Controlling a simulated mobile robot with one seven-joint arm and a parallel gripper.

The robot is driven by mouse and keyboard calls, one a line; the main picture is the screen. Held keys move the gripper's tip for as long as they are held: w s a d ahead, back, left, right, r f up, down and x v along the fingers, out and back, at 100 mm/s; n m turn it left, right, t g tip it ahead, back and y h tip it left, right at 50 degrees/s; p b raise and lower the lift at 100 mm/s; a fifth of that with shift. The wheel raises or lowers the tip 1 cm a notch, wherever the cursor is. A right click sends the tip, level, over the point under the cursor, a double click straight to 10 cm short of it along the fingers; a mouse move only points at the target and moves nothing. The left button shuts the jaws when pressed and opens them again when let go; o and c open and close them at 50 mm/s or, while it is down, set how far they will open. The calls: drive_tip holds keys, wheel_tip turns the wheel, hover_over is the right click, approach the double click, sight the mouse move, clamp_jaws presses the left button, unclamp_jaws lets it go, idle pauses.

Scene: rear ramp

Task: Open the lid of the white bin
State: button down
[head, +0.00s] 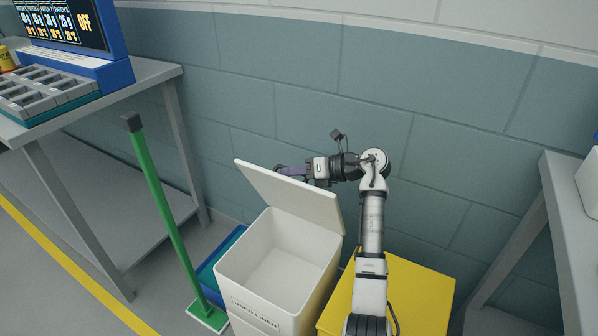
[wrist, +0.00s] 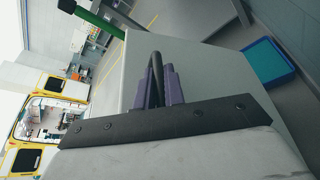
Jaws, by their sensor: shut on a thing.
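The white bin (head: 270,290) stands on the floor with a label on its front, and its inside shows empty. Its lid (head: 290,196) is raised and tilted up over the opening. My gripper (head: 284,170) is at the lid's outer side, partly hidden behind its top edge. In the wrist view my purple fingers (wrist: 167,88) are close together at a dark, thin handle (wrist: 155,72) on the lid's grey-looking outer face (wrist: 215,75). The gripper is shut on this handle.
A yellow box (head: 415,290) stands right of the bin, below my arm. A green-handled broom (head: 165,205) and a blue tray (head: 212,272) are at the left. Grey tables (head: 150,75) flank both sides. The tiled wall is close behind my arm.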

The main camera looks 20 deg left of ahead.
drive_tip(key=shift+s, duration=0.1)
drive_tip(key=c, duration=1.8)
unclamp_jaws()
drive_tip(key=shift+o, duration=0.2)
drive_tip(key=b+v, duration=0.1)
drive_tip(key=v, duration=1.3)
